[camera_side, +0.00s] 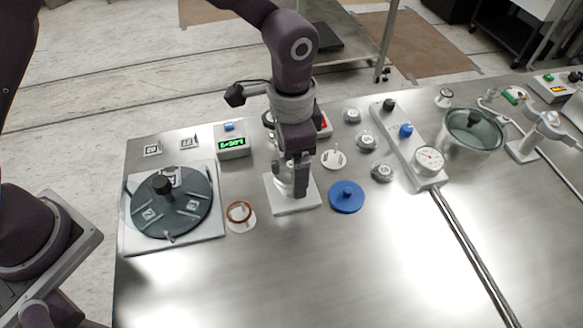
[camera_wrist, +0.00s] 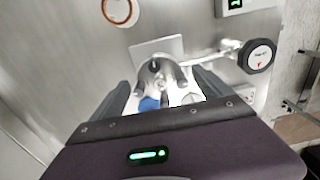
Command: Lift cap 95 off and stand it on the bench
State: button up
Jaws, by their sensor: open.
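My gripper (camera_side: 300,184) points down over a grey metal fitting on a square white base plate (camera_side: 283,205), left of the middle of the bench. In the wrist view the open fingers of my gripper (camera_wrist: 165,84) stand on either side of the grey metal fitting (camera_wrist: 158,72), with a blue part (camera_wrist: 149,104) close below it. I cannot tell whether the fingers touch it. Small grey round caps with dark labels stand right of my gripper: a back cap (camera_side: 352,115), a middle cap (camera_side: 366,140) and a front cap (camera_side: 382,173). Their numbers are too small to read, so I cannot tell which is cap 95.
A blue disc with a knob (camera_side: 346,197) and a white disc with pins (camera_side: 334,159) lie nearby. A copper-coloured ring (camera_side: 239,212), a dark round plate (camera_side: 171,206) and a green display box (camera_side: 233,143) are to the left. The front bench (camera_side: 300,275) is clear.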

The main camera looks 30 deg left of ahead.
jog(key=c, duration=1.5)
notch_tip(320, 180, up, 13)
jog(key=shift+r, duration=0.1)
